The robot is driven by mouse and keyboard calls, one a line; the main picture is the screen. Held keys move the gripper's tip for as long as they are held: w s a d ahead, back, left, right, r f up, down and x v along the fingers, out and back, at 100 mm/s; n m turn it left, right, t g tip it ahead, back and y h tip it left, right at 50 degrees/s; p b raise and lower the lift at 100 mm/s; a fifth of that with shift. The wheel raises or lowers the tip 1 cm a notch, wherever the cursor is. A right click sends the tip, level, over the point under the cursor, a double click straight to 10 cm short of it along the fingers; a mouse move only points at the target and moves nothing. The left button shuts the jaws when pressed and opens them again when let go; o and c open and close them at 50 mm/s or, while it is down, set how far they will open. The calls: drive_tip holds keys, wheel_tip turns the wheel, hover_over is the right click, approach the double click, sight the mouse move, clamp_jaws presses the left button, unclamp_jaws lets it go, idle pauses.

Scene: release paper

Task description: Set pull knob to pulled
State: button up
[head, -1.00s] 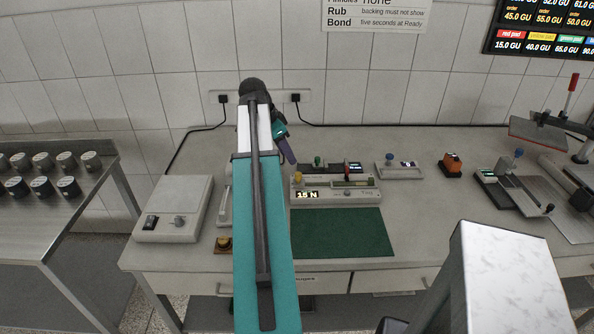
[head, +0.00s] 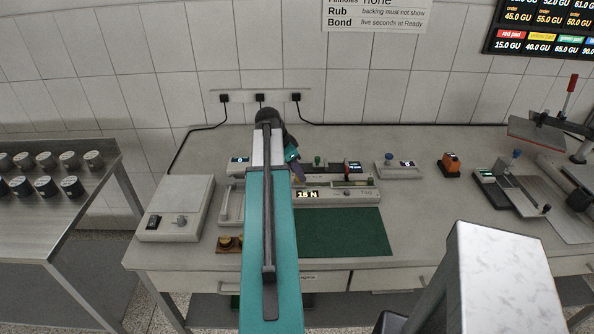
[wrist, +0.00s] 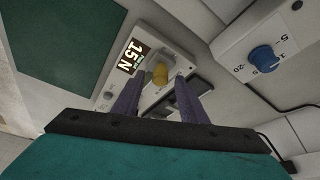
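A grey device with a lit "15 N" display (head: 307,195) stands on the bench behind a green mat (head: 345,232). In the wrist view its display (wrist: 129,60) is beside a yellow knob (wrist: 160,74), likely the pull knob. My gripper (wrist: 160,82) is open, with its two purple fingers apart on either side of the yellow knob in the picture. I cannot tell whether they touch it or how deep they reach. In the head view my gripper (head: 299,172) is over the device's left end and my arm hides the yellow knob.
A blue knob (wrist: 264,58) on a numbered box is at the wrist view's upper right. A green knob (head: 317,161) and a red part (head: 347,172) rise close to my gripper. A grey box (head: 177,207) stands left. The green mat area is clear.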

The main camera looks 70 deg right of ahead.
drive_tip(key=shift+s+f, duration=0.1)
drive_tip(key=shift+f, duration=0.1)
clamp_jaws()
drive_tip(key=shift+s+d+b, duration=0.15)
drive_tip(key=shift+s+b, duration=0.05)
drive_tip(key=shift+b, duration=0.25)
unclamp_jaws()
drive_tip(key=shift+r, duration=0.15)
idle(0.3)
drive_tip(key=b+v, duration=0.3)
drive_tip(key=v, duration=1)
drive_tip(key=shift+r, duration=0.25)
